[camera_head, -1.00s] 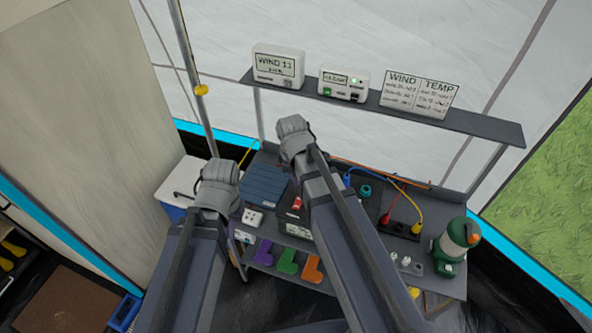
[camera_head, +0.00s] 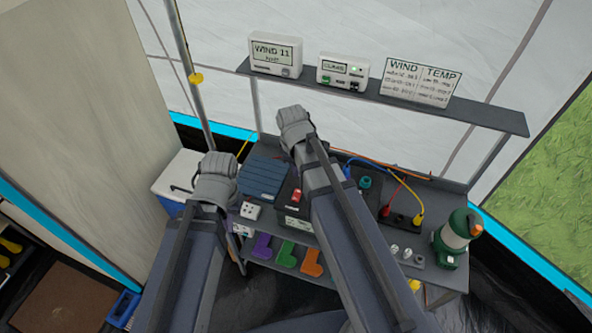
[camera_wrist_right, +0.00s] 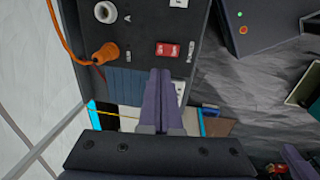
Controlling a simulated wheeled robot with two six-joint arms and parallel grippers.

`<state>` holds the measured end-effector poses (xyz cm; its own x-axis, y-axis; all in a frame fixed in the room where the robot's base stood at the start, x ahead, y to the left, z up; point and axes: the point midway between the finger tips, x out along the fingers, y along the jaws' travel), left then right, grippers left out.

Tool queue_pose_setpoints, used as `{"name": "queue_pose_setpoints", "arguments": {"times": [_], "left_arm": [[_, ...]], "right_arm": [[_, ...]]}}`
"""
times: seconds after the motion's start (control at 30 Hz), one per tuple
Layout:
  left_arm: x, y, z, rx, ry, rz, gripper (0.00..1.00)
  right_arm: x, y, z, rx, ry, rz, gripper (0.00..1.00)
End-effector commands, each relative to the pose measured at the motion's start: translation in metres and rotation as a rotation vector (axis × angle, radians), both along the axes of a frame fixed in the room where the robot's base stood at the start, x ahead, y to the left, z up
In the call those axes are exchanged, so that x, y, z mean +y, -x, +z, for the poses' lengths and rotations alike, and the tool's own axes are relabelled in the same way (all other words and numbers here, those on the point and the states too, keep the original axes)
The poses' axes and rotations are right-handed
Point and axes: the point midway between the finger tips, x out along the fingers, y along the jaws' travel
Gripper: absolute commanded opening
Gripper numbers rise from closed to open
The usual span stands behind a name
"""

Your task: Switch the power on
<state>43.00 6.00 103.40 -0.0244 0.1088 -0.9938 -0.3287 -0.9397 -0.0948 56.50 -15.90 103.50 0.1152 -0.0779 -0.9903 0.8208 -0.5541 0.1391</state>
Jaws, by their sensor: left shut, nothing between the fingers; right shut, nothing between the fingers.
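A red rocker switch (camera_head: 296,196) sits on a dark power box (camera_head: 297,226) on the bench in the head view. In the right wrist view the red switch (camera_wrist_right: 168,49) is on the dark panel (camera_wrist_right: 140,55), beside a round socket and an orange plug. My right gripper (camera_wrist_right: 166,72) is shut and empty, its fingertips just below the switch in that picture. I cannot tell whether they touch the panel. In the head view my right arm crosses the bench and hides part of the box. My left arm is at the left, with its fingers hidden.
Red and yellow plugs with cables sit in a dark strip (camera_head: 400,219). A blue ribbed panel (camera_head: 263,178) lies left of the box. Display units and a sign stand on the shelf (camera_head: 480,119) above.

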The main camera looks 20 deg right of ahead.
Motion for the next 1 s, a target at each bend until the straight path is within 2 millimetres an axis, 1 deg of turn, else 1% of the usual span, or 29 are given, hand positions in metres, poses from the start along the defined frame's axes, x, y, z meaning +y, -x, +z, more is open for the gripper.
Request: {"name": "queue_pose_setpoints", "arguments": {"times": [0.03, 0.6, 0.7, 0.8, 1.0], "left_arm": [[0.0, 0.0, -0.014, 0.0, 0.0, 0.0, 0.0], [0.0, 0.0, -0.093, 0.0, 0.0, 0.003, 0.0], [0.0, 0.0, -0.104, 0.0, 0.0, 0.003, 0.0], [0.0, 0.0, -0.11, 0.0, 0.0, 0.003, 0.0], [0.0, 0.0, -0.111, 0.0, 0.0, 0.003, 0.0]], "right_arm": [[-0.001, -0.001, -0.014, 0.0, 0.0, 0.0, 0.0], [-0.007, -0.011, -0.093, 0.0, 0.0, 0.0, 0.0], [-0.008, -0.012, -0.104, 0.0, 0.0, -0.001, 0.0], [-0.008, -0.013, -0.11, 0.0, 0.0, -0.001, 0.0], [-0.009, -0.013, -0.111, 0.0, 0.0, -0.001, 0.0]]}}
